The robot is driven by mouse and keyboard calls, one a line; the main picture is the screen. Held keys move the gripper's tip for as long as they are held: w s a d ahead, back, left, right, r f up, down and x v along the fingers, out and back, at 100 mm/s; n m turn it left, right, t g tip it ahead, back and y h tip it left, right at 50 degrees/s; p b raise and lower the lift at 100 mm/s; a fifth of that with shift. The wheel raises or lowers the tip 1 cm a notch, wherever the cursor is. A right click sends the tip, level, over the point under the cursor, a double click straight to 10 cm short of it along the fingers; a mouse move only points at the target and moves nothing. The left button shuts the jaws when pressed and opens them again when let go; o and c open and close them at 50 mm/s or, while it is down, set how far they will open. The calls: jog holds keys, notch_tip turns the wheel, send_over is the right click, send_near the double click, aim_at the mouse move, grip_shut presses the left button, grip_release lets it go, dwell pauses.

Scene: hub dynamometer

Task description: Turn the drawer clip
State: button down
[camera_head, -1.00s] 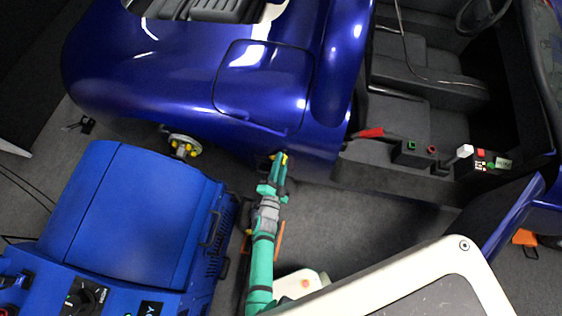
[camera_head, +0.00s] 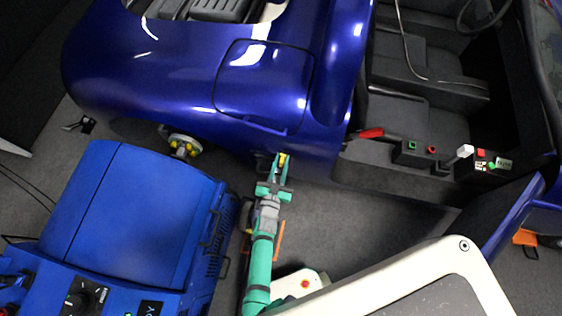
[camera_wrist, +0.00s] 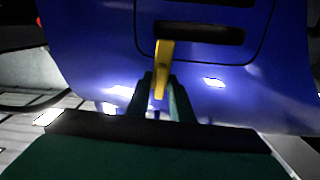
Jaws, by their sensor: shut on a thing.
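The drawer clip is a yellow bar (camera_wrist: 163,62) in the wrist view. It stands upright in that picture, its top end over a dark slot in a blue panel (camera_wrist: 110,45). My gripper (camera_wrist: 162,98) is shut on its lower end, with a dark green finger on each side. In the head view the clip (camera_head: 283,158) is a small yellow spot at the tip of my gripper (camera_head: 275,172), against the lower edge of the blue car body (camera_head: 320,150). How the clip is fixed behind the slot is hidden.
A large blue machine (camera_head: 130,220) stands left of my arm. A wheel hub with yellow parts (camera_head: 183,146) shows between it and the car. Grey floor (camera_head: 340,225) is free to the right. The open car interior (camera_head: 400,110) lies at the upper right.

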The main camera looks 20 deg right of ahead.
jog(key=shift+n, duration=0.6)
jog(key=c, duration=1.8)
grip_release()
jog(key=v, duration=1.1)
jog(key=shift+a, duration=0.1)
